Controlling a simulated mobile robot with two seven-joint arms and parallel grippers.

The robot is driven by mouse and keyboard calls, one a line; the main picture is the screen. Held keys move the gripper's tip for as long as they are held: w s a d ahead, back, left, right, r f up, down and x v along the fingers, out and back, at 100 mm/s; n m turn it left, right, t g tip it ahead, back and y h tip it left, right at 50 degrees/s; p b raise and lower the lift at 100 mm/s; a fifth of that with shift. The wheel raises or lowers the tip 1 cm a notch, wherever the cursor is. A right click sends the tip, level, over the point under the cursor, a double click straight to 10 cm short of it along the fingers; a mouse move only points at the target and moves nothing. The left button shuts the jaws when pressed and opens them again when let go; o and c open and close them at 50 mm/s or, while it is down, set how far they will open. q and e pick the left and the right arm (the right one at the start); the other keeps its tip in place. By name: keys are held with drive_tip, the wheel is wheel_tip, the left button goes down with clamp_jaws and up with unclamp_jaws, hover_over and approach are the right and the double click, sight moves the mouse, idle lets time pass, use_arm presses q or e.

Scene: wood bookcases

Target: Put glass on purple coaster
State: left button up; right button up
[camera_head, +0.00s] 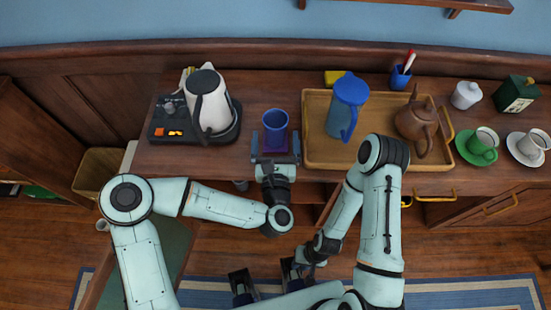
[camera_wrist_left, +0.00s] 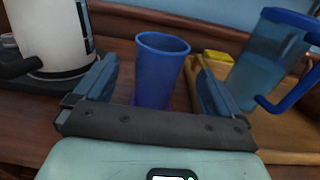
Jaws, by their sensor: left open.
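The blue glass (camera_head: 275,122) stands upright on the wooden counter, left of the tray. It also shows in the left wrist view (camera_wrist_left: 161,62). A dark purple patch, which looks like the purple coaster (camera_head: 276,147), shows at the glass's near side; whether the glass rests fully on it is hidden. My left gripper (camera_head: 275,142) is open, with one finger on each side of the glass and coaster. In the left wrist view the glass stands between the two fingers with gaps beside it. My right gripper (camera_head: 265,278) is low, away from the counter, its fingers apart and empty.
A white kettle (camera_head: 208,102) on a black base is close on the left. A wooden tray (camera_head: 313,112) with a blue-lidded pitcher (camera_head: 347,105) and a brown teapot (camera_head: 415,122) is close on the right. Cups on green (camera_head: 477,152) and white saucers stand farther right.

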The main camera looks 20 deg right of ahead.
use_arm(q)
drive_tip(key=b+v, duration=0.1)
drive_tip(key=v, duration=0.5)
drive_tip(key=shift+s, duration=0.3)
